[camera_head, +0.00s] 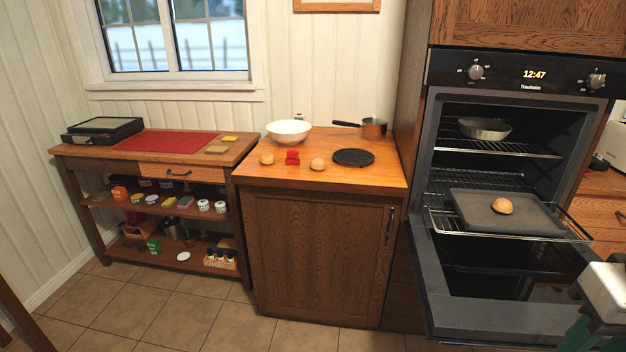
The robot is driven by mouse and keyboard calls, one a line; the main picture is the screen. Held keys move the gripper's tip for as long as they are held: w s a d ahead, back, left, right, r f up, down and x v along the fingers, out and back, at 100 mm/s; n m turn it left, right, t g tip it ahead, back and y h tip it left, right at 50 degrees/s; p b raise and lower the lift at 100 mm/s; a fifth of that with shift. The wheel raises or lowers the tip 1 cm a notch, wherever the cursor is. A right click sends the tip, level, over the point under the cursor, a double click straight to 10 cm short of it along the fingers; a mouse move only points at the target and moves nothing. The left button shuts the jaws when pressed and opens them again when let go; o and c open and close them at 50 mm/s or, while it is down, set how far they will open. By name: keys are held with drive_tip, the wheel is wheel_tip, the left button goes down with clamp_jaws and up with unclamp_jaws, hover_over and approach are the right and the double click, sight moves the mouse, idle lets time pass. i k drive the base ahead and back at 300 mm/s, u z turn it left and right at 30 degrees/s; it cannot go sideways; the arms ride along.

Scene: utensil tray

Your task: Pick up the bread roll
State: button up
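A round golden bread roll (502,206) sits on a dark baking tray (477,222) on the pulled-out rack of the open oven. Two similar rolls lie on the wooden counter: one roll (267,158) left of a small red object, another roll (318,164) just right of it. A white and dark green part of my arm shows at the bottom right corner, in front of the oven door and apart from all the rolls. It is cut off by the frame edge, and I cannot make out whether the fingers are open or shut.
The oven door (500,312) is folded down. A metal pan (485,128) is on the upper rack. A shelf table with a red mat (168,142) stands left.

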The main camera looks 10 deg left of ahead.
sight(318, 164)
drive_tip(key=z, duration=0.05)
drive_tip(key=k, duration=0.55)
drive_tip(key=u, duration=1)
drive_tip(key=i, duration=0.6)
drive_tip(key=u, duration=0.7)
drive_tip(key=i, duration=0.8)
drive_tip(key=z, duration=0.8)
drive_tip(key=i, duration=0.85)
drive_tip(key=z, duration=0.85)
